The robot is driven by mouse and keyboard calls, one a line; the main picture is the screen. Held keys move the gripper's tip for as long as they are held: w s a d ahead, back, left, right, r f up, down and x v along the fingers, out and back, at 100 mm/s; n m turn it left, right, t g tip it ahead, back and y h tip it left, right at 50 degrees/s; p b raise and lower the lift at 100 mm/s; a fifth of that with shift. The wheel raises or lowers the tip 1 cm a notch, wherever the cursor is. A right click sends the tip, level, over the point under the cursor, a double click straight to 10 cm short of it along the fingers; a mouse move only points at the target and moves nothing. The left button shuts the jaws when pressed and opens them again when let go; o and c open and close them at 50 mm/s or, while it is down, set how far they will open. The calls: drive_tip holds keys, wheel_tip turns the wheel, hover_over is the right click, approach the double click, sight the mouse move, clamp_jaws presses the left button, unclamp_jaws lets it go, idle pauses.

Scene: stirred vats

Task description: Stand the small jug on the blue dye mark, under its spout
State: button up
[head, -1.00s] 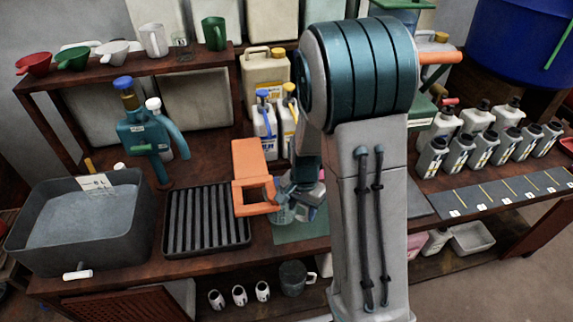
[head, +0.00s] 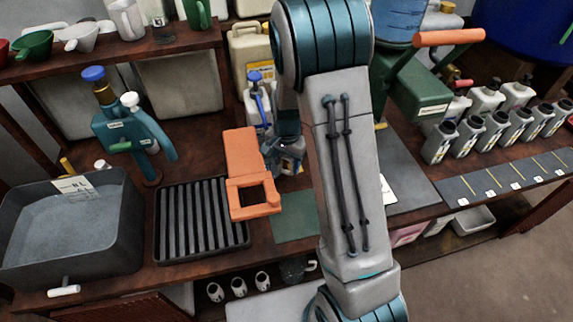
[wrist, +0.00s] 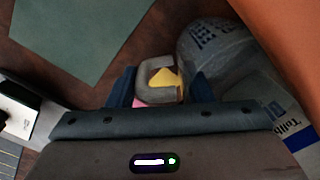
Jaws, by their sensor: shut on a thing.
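My gripper (wrist: 160,88) is shut on a grey loop-shaped handle (wrist: 143,80) in the wrist view. A clear, rounded jug with blue-grey lettering (wrist: 215,48) is close beside the fingers; the handle seems to be its own, but the join is hidden. In the head view the small jug (head: 291,157) shows partly, between the orange bracket (head: 243,160) and my arm, above the bench behind the green mat (head: 293,218). I cannot tell whether its base touches anything. A teal dispenser with a blue cap (head: 115,130) stands at left. No blue dye mark can be made out.
A grey basin (head: 70,225) and a ribbed black tray (head: 200,220) are on the left. Pale canisters (head: 250,45) stand behind the jug. Several grey bottles (head: 470,145) and a green stand (head: 410,90) are at right. The green mat is bare where visible.

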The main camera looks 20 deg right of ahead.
drive_tip(key=shift+s+f+b, duration=0.15)
drive_tip(key=shift+f+b, duration=0.15)
drive_tip(key=shift+f, duration=0.5)
drive_tip(key=o, duration=1)
drive_tip(key=shift+o, duration=0.2)
